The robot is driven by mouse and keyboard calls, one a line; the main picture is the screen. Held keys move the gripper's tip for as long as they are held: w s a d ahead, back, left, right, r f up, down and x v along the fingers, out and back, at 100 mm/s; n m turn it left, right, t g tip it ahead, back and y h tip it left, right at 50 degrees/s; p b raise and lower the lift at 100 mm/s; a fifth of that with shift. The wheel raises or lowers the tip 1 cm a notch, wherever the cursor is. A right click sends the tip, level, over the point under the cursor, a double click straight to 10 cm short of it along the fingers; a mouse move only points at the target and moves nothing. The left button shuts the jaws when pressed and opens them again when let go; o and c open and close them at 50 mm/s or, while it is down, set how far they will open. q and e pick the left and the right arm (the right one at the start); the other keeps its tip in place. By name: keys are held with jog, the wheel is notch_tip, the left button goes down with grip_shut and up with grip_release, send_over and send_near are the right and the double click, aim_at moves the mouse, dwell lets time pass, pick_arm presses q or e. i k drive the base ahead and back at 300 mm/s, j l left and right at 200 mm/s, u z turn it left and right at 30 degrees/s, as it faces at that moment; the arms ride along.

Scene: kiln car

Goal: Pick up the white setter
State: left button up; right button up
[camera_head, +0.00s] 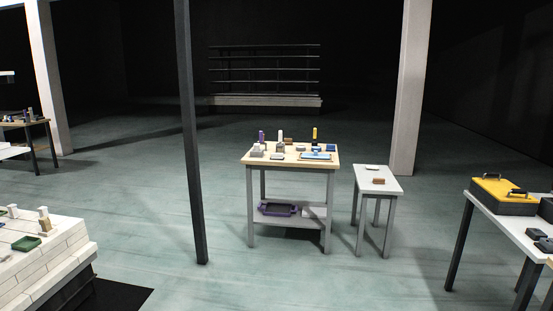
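I cannot tell for sure which piece is the white setter. A small flat whitish piece (371,168) lies on the low grey side table (392,187). An upright white piece (280,136) stands at the back of the wood-topped workbench (290,164). More small pale pieces (43,212) stand on the white brick kiln car (50,262) at the left. All are small and far off. Neither of my grippers is in view.
A dark post (190,130) stands left of the workbench. A pale pillar (408,90) rises behind the side table. A table with a yellow-lidded toolbox (500,188) is at the right. Open floor (300,285) lies in front.

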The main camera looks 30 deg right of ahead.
aim_at(274, 156)
jog(key=i+l+z, duration=1.2)
jog(key=i+z, duration=0.45)
jog(key=i, duration=1.35)
jog(key=i+u, duration=0.1)
jog(key=i, duration=0.35)
jog(key=i+l+u, duration=0.15)
jog(key=i, duration=0.35)
jog(key=i+l+u, duration=0.1)
jog(key=i, duration=0.35)
jog(key=i+l+u, duration=0.25)
jog(key=i+u, duration=0.2)
jog(key=i+l+u, duration=0.45)
jog(key=i, duration=0.05)
